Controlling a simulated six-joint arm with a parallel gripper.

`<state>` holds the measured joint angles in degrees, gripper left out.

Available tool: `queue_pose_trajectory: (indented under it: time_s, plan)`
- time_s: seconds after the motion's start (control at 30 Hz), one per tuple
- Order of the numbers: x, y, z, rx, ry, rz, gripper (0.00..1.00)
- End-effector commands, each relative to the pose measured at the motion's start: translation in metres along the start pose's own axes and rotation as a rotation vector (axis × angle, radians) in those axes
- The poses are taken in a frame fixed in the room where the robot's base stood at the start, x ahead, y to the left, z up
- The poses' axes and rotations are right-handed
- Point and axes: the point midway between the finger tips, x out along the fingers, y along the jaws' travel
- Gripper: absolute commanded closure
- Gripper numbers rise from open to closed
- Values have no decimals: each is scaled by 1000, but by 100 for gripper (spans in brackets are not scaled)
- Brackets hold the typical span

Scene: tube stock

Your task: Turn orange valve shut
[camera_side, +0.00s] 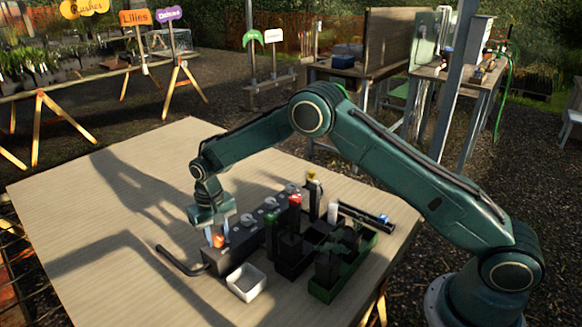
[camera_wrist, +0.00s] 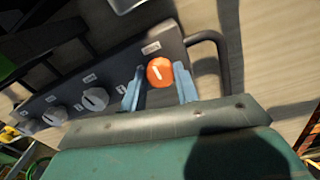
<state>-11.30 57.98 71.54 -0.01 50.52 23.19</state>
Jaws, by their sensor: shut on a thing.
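The orange valve (camera_wrist: 160,72) is a round knob with a pale pointer line, at the end of a dark valve box (camera_wrist: 110,62). In the wrist view the line stands nearly upright, tilted a little. My gripper (camera_wrist: 160,82) has one blue-grey finger on each side of the knob and is shut on it. In the side view my gripper (camera_side: 217,238) points down at the near left end of the valve box (camera_side: 240,236). The orange valve (camera_side: 218,241) shows there between the fingers, partly hidden.
Grey knobs (camera_wrist: 95,98) line the same box. A bent dark pipe (camera_side: 180,262) sticks out of its left end. A white square dish (camera_side: 246,281) stands in front. Dark racks with bottles and a green tray (camera_side: 345,281) stand to the right. The table's left side is clear.

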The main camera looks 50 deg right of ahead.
Motion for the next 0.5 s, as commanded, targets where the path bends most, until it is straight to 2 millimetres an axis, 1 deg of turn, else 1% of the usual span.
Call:
queue_pose_trajectory:
  time_s: [0.33,0.37,0.43,0.47,0.5]
  plan:
    - [-2,0,-1,6,4,-1,92]
    - [-2,0,-1,5,4,-1,66]
    - [-2,0,-1,5,3,-1,52]
    - [-1,0,-1,5,3,-1,48]
    - [-1,0,-1,5,3,-1,48]
